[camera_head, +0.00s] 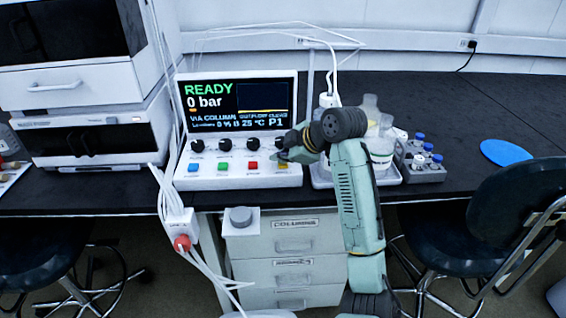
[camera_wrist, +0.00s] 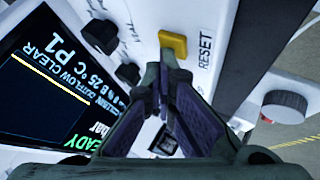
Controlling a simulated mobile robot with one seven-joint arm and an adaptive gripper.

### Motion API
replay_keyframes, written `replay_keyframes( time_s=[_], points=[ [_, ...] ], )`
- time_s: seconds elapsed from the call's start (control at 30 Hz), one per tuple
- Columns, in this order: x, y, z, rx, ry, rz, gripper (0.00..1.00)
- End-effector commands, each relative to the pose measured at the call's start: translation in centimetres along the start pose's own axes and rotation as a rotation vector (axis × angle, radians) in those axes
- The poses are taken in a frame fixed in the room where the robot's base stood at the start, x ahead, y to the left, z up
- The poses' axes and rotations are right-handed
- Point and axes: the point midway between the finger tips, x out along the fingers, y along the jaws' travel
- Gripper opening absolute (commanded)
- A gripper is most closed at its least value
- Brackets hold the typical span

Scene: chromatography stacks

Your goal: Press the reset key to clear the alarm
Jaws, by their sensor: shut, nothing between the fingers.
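In the head view, my gripper (camera_head: 283,155) reaches the right side of the white control unit (camera_head: 240,182). The unit's screen (camera_head: 237,104) reads READY, 0 bar and P1.
Blue (camera_head: 194,168), green (camera_head: 222,167) and red (camera_head: 253,165) keys lie left of the yellow one, below a row of black knobs (camera_head: 225,145). A tray of bottles (camera_head: 375,180) and a blue-capped vial rack (camera_head: 420,172) stand to the right. A red knob (camera_head: 182,243) hangs below the bench edge.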

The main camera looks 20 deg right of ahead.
Motion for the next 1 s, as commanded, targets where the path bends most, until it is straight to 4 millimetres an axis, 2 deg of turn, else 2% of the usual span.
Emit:
replay_keyframes(
  time_s=[0.4,0.77,1.0],
  points=[
    [-1.3,0.9,-0.9,0.001,0.000,-0.001,0.00],
    [-1.3,1.0,-1.0,0.001,0.000,-0.001,0.00],
    [-2.6,1.9,-2.0,0.000,0.000,-0.001,0.00]
  ],
)
